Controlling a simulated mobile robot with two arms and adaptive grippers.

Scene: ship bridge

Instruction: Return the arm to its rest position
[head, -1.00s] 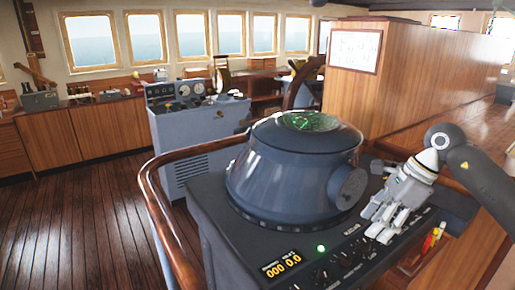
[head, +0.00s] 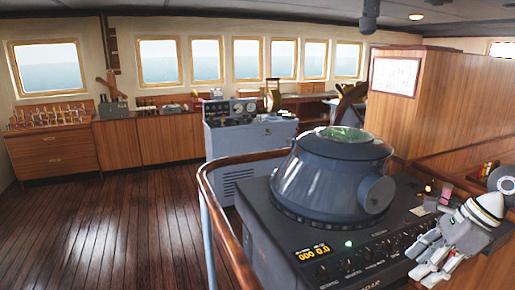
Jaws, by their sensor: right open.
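My right gripper (head: 424,264) shows at the lower right, in front of the right end of the radar console (head: 300,222). Its white and grey fingers are apart and hold nothing that I can see. They point down and to the left, over the console's front right edge; I cannot tell if they touch it. Part of my right arm runs out of the picture on the right. My left gripper is not in view.
The radar's round grey-blue housing (head: 325,178) rises from the console. A wooden handrail (head: 208,190) curves around its left side. A grey instrument cabinet (head: 240,140) stands behind. A wooden partition (head: 440,100) is at the right. The plank floor (head: 110,230) at the left is clear.

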